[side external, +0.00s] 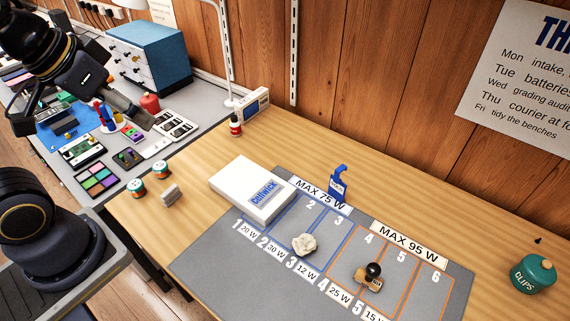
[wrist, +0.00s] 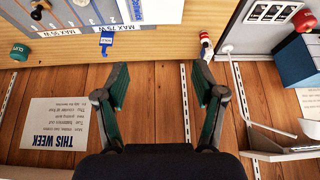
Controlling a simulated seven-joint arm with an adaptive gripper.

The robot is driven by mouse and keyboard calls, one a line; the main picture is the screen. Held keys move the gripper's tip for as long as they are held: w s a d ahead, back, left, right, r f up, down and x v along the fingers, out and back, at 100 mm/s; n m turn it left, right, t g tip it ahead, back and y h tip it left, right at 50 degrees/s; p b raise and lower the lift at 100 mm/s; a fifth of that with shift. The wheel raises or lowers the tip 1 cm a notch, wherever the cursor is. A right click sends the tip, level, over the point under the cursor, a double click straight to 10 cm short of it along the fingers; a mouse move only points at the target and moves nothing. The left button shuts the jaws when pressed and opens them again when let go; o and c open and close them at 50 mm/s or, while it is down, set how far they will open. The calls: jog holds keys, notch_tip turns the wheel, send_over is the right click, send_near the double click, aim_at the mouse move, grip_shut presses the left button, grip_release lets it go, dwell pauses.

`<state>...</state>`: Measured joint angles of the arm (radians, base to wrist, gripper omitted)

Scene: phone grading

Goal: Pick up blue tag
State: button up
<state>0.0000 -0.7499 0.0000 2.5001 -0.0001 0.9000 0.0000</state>
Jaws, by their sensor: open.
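The blue tag (side external: 338,184) stands at the back edge of the grey mat, by the "MAX 75 W" label, with a small white patch on its front. In the wrist view the blue tag (wrist: 106,38) shows near the top, left of the fingers. My gripper (wrist: 160,85) is open and empty, its two green-padded fingers wide apart. In the side view my gripper (side external: 135,112) is high at the left, over the grey bench and well away from the tag.
A white box (side external: 252,190) lies on the mat's left part, close to the tag. A green clips tin (side external: 533,273) is at far right.

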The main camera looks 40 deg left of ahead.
jog(key=shift+o, duration=1.1)
